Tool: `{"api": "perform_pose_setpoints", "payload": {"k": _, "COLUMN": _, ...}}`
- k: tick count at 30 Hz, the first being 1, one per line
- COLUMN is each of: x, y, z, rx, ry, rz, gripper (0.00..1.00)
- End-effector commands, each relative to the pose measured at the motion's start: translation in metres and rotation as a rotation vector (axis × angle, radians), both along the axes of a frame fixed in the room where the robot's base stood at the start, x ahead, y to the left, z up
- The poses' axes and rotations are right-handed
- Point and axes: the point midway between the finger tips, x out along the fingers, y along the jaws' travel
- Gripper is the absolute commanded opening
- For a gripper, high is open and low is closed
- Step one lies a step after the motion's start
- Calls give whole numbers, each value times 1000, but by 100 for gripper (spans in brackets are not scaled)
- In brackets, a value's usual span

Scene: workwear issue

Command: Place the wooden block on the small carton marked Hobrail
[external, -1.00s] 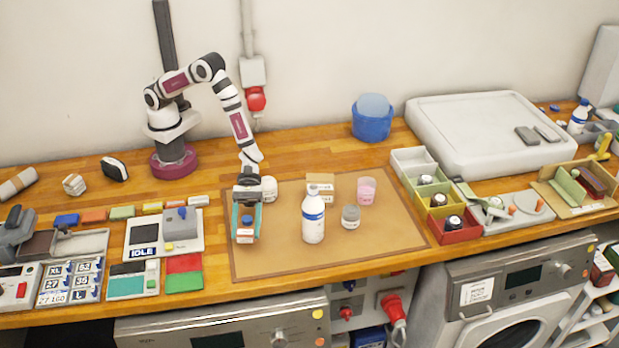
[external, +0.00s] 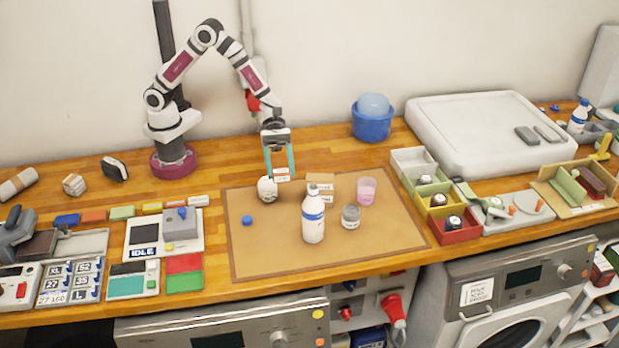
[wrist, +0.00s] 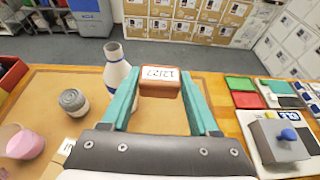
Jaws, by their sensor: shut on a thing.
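My gripper (external: 280,170) is shut on the wooden block (wrist: 160,82), a brown block with a white label reading what looks like 12/27. It holds the block in the air, above and behind the white jar (external: 267,190). The block's label also shows between the teal fingers in the external view. Small tan cartons (external: 321,180) with white labels stand on the mat to the right of the gripper, partly hidden by the bottle. Their print is too small to read, so I cannot tell which is marked Hobrail.
A tall white bottle (external: 313,218) with a blue band stands in front of the cartons. A grey-lidded jar (external: 351,216) and a pink cup (external: 366,190) stand to their right. A small blue object (external: 247,220) lies on the mat's left. The mat's front (external: 290,262) is clear.

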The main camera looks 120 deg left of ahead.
Motion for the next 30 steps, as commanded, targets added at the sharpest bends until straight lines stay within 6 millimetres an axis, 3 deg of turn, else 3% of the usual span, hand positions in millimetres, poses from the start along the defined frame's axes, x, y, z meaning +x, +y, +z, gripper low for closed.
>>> {"api": "perform_pose_setpoints", "payload": {"k": 1, "x": 0, "y": 19, "z": 4, "rx": 7, "ry": 1, "rz": 20, "gripper": 8}}
{"api": "perform_pose_setpoints", "payload": {"k": 6, "x": -2, "y": 53, "z": 5, "rx": 17, "ry": 14, "rz": 43, "gripper": 8}}
{"api": "perform_pose_setpoints", "payload": {"k": 16, "x": 23, "y": 143, "z": -51, "rx": 18, "ry": 15, "rz": 45, "gripper": 8}}
{"api": "perform_pose_setpoints", "payload": {"k": 20, "x": 28, "y": 158, "z": -62, "rx": 17, "ry": 15, "rz": 42, "gripper": 8}}
{"api": "perform_pose_setpoints", "payload": {"k": 26, "x": 28, "y": 159, "z": -98, "rx": 15, "ry": 16, "rz": 42, "gripper": 8}}
{"api": "perform_pose_setpoints", "payload": {"k": 30, "x": 29, "y": 159, "z": -101, "rx": 17, "ry": 12, "rz": 42, "gripper": 8}}
